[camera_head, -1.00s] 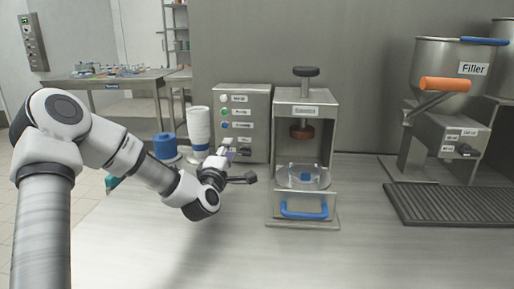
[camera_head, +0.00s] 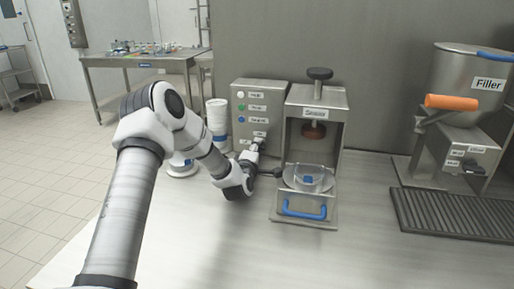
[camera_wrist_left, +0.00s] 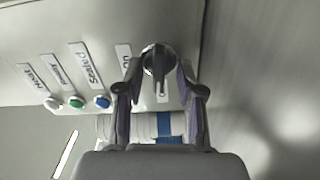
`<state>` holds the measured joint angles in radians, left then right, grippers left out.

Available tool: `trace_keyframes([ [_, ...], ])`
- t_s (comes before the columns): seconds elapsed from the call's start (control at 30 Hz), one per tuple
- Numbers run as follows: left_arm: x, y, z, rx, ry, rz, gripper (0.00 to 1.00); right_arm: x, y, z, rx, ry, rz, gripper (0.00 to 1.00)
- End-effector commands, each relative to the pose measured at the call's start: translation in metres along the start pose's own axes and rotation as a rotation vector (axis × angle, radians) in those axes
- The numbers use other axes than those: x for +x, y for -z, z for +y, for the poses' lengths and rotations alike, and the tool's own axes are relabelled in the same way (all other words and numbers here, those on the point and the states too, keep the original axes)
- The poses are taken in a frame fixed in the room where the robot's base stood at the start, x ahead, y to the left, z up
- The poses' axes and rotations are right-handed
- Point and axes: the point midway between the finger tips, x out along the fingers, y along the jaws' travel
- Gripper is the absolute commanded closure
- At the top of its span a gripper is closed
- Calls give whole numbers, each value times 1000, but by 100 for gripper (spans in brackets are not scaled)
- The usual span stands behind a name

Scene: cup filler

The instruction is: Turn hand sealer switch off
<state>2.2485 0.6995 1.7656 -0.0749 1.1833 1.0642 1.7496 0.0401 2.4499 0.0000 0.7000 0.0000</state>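The hand sealer (camera_head: 338,105) stands on the steel table, with its grey control box (camera_head: 278,102) at its left. My left gripper (camera_head: 267,157) is at the lower right of the box front. In the left wrist view its two fingers (camera_wrist_left: 158,85) are open, one on each side of the switch, with gaps visible between them and the knob. The switch is mostly hidden by the gripper in the head view. My right gripper is out of view.
A clear dish (camera_head: 309,180) and a blue handle (camera_head: 304,212) are at the sealer's front, close right of my gripper. The filler (camera_head: 462,85) is far right. The front table is clear.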

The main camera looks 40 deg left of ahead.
Motion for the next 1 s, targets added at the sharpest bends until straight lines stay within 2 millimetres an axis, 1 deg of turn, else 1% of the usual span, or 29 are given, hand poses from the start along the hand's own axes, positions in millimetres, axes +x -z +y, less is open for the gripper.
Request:
trace_keyframes([
  [0.1, 8, 0, 1, -1, -1, 0, 62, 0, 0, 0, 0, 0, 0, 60],
  [0.3, 9, 0, 1, -2, 0, 0, 62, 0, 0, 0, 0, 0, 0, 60],
  [0.37, 8, 0, 1, -2, 0, 0, 84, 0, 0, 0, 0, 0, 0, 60],
  [0.4, 8, 0, 1, -2, 0, 0, 98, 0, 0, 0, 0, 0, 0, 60],
  [0.43, 8, 0, 1, -2, 0, 0, 100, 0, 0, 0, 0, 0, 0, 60],
  [0.63, 8, 0, 0, -5, -1, 0, 100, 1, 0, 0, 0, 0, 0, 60],
  [0.83, 8, -1, -5, -113, -3, 0, 100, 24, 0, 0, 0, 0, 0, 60],
  [1.0, 8, 0, 0, -136, 0, -1, 100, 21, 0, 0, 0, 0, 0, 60],
])
